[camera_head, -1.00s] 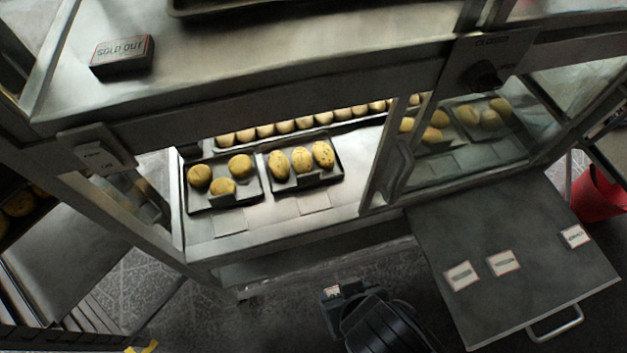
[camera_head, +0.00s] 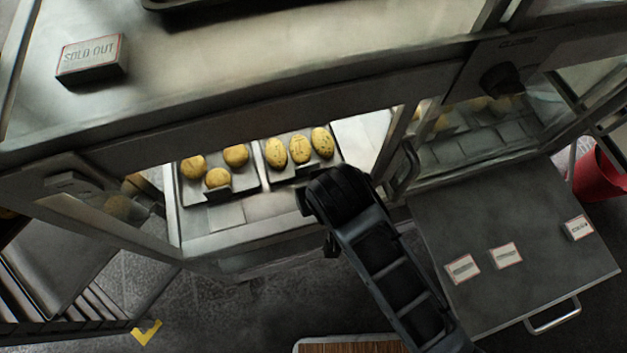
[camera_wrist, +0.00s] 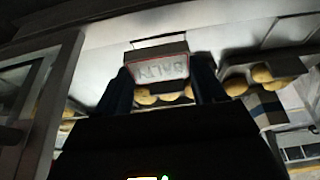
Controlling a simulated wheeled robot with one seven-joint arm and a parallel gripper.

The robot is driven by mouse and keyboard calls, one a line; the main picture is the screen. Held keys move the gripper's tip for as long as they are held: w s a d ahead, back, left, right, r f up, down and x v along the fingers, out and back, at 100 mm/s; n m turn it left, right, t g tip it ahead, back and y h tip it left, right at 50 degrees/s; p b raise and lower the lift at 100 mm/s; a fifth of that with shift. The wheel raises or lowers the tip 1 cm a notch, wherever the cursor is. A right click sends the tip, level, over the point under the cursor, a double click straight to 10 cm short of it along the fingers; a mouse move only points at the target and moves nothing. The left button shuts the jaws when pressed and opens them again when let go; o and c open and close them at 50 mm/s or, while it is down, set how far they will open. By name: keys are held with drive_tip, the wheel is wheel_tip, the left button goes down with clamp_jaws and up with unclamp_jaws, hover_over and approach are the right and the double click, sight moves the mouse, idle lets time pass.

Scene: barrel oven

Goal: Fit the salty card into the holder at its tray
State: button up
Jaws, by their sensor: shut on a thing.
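The salty card (camera_wrist: 160,70), white with a red border, is held between the two dark fingers of my gripper (camera_wrist: 162,82) in the wrist view. Its lettering appears upside down. In the head view my gripper (camera_head: 312,200) is at the case's front opening, before the right tray (camera_head: 272,183), which holds three speckled oval buns (camera_head: 301,150). The left tray (camera_head: 190,200) holds three round buns and has a small dark holder (camera_head: 217,193) at its front.
The case's front frame (camera_head: 220,243) runs below the opening. To the right, a lowered flap (camera_head: 500,200) bears three cards (camera_head: 506,255). A SOLD OUT block (camera_head: 91,60) sits on top. A red bin (camera_head: 598,175) stands far right.

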drive_tip(key=w, duration=0.2)
drive_tip(key=w+a, duration=0.1)
drive_tip(key=shift+w+f, duration=0.1)
drive_tip(key=shift+w, duration=0.25)
drive_tip(key=shift+f, duration=1.65)
drive_tip(key=shift+f, duration=0.4)
drive_tip(key=shift+f, duration=0.2)
drive_tip(key=o, duration=1)
drive_tip(key=shift+c, duration=0.2)
drive_tip(key=shift+o, duration=0.3)
drive_tip(key=shift+r, duration=0.4)
drive_tip(key=p+v, duration=0.1)
drive_tip(key=v, duration=1.1)
drive_tip(key=shift+r, duration=0.2)
